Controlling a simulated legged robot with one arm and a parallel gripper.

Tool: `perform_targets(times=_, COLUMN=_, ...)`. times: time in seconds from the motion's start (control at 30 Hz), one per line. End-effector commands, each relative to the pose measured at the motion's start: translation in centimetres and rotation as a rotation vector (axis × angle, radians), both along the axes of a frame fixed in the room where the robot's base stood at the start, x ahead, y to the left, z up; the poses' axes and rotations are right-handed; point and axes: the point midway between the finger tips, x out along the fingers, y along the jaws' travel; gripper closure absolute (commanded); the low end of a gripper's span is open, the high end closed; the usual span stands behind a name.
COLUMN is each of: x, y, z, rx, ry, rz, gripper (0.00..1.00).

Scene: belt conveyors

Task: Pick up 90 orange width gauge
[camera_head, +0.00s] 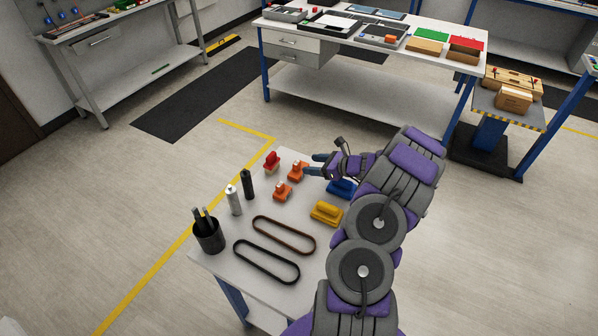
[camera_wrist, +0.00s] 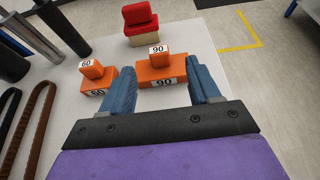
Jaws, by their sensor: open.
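The orange 90 width gauge (camera_wrist: 158,69) is a stepped block with white "90" labels, on the white table. It lies just beyond and between the open fingers of my gripper (camera_wrist: 164,88) in the wrist view. In the head view the gauge (camera_head: 297,172) is just left of the tips of my gripper (camera_head: 316,165). A similar orange gauge labelled 60 (camera_wrist: 96,76) stands to its left in the wrist view, and nearer the camera in the head view (camera_head: 282,192). My gripper is empty; its left finger is close to the 90 gauge's left edge.
A red block on a wooden base (camera_wrist: 140,22) stands beyond the gauge.

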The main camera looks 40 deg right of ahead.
Motion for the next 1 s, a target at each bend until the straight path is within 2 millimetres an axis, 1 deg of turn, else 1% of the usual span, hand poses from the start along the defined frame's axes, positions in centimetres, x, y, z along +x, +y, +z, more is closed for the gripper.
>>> perform_targets(times=0.03, x=0.7, y=0.5, z=-0.6, rx=0.000, ry=0.001, rz=0.004, gripper=0.38)
perform_targets(times=0.13, x=2.1, y=0.9, z=-1.3, rx=0.001, ry=0.002, rz=0.004, gripper=0.38)
perform_targets(times=0.3, x=3.6, y=1.3, z=-1.9, rx=0.001, ry=0.000, rz=0.003, gripper=0.38)
perform_targets(times=0.6, x=3.9, y=1.4, z=-1.8, rx=0.002, ry=-0.001, rz=0.001, gripper=0.39)
perform_targets(times=1.0, x=3.9, y=1.5, z=-1.8, rx=0.002, ry=0.000, rz=0.001, gripper=0.78)
